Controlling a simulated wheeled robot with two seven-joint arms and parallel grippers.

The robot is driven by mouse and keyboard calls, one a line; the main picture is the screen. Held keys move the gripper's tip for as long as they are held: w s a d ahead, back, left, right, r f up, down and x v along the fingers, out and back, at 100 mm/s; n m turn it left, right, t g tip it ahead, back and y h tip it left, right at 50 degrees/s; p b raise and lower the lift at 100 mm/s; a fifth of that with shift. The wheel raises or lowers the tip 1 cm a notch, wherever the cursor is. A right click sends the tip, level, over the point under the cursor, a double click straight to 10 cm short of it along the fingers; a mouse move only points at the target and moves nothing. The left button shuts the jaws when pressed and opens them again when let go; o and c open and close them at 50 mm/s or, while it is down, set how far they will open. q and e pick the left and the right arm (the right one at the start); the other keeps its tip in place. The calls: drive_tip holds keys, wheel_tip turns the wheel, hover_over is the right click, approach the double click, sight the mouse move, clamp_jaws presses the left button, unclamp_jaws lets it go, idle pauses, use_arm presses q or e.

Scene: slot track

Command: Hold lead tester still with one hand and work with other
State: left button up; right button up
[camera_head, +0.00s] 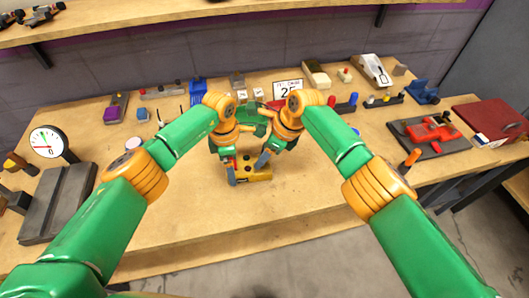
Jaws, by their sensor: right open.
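A small yellow device (256,177) with black parts, which looks like the lead tester, sits near the middle of the wooden bench. My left gripper (229,168) comes down at its left side, with a blue-grey finger close to or touching it. My own wrist partly hides that gripper, so I cannot tell how far its jaws are apart. My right gripper (264,159) is open at the upper right of the device, with a blue-grey finger angled toward it. I cannot tell whether it touches. A green round thing (252,121) lies behind, partly hidden by both wrists.
A dial gauge (46,142) stands on the left over a dark grey slab (58,203). On the right are a red tool on a dark plate (428,135) and a dark red box (490,118). Small tools line the back. The bench front is clear.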

clamp_jaws()
drive_tip(key=c, duration=0.7)
unclamp_jaws()
clamp_jaws()
drive_tip(key=shift+r, duration=2.1)
